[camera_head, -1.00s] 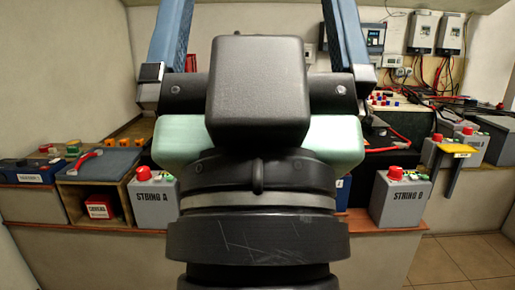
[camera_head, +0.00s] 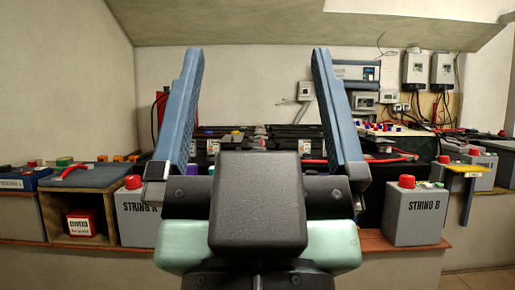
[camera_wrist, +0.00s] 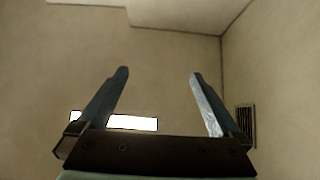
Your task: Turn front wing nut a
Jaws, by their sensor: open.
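My gripper (camera_head: 255,75) stands upright in the middle of the head view, its two blue fingers wide apart with nothing between them. In the wrist view my gripper (camera_wrist: 160,75) is also open and empty, facing a bare wall and ceiling. Behind the fingers, dark batteries (camera_head: 290,134) stand in a row along the back of the bench, with small coloured parts on top. They are partly hidden by my gripper. No wing nut can be made out at this distance.
Grey boxes with red buttons, String A (camera_head: 138,215) and String B (camera_head: 415,215), stand left and right of my gripper. A wooden cubby (camera_head: 90,205) holds a red box. A yellow-topped bracket (camera_head: 465,169) sticks out at right. Inverters (camera_head: 416,68) hang on the wall.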

